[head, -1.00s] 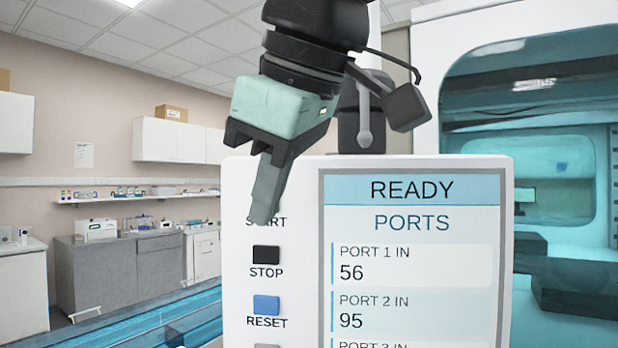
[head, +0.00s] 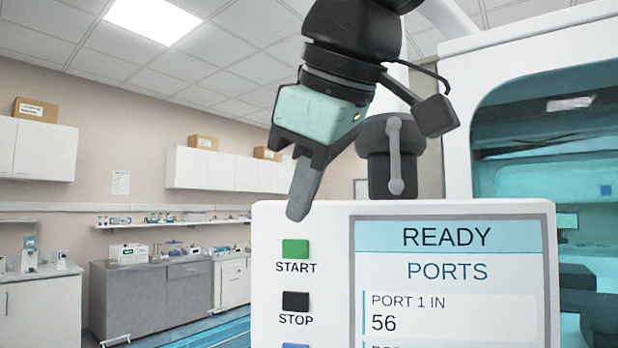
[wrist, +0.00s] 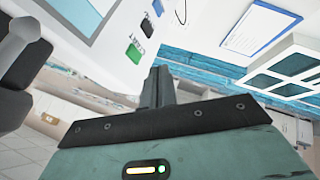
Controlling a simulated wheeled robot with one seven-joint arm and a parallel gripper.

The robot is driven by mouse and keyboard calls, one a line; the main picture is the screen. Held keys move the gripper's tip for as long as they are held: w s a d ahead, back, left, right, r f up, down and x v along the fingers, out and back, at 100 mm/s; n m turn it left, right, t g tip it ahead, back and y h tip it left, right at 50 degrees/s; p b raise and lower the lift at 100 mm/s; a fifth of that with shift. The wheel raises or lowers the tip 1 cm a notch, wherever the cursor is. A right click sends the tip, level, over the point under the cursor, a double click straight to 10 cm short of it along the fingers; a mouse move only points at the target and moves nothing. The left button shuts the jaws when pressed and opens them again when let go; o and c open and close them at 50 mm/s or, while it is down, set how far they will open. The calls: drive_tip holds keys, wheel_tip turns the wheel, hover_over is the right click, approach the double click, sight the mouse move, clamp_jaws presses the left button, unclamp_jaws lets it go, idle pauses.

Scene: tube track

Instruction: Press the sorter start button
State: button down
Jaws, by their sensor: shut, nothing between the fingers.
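The green START button (head: 295,249) is on the left side of the white panel (head: 268,222), above the black STOP button (head: 296,301). The screen (head: 445,237) reads READY. My gripper (head: 298,210) is shut and empty, with its fingertips just above the START button in the head view. In the wrist view the closed fingers (wrist: 157,90) point toward the panel, and the green button (wrist: 133,53) shows uncovered, up and left of the tips. I see a gap between the tips and the button in both views.
A blue RESET button (head: 295,346) is partly cut off below STOP. A large white machine with a teal window (head: 530,150) stands at the right. Cabinets and counters (head: 150,295) line the far wall at left.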

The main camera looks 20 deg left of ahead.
sight(299, 244)
drive_tip(key=w+a+f+p, duration=0.1)
drive_tip(key=w, duration=0.1)
drive_tip(key=w+f+p, duration=0.1)
drive_tip(key=w+f, duration=0.1)
drive_tip(key=w+a+f+p, duration=0.1)
drive_tip(key=w, duration=0.1)
drive_tip(key=shift+a+f, duration=0.35)
drive_tip(key=shift+f, duration=0.05)
drive_tip(key=shift+w+f, duration=0.15)
drive_tip(key=shift+w, duration=0.35)
drive_tip(key=shift+w+p, duration=0.5)
drive_tip(key=shift+w, duration=0.35)
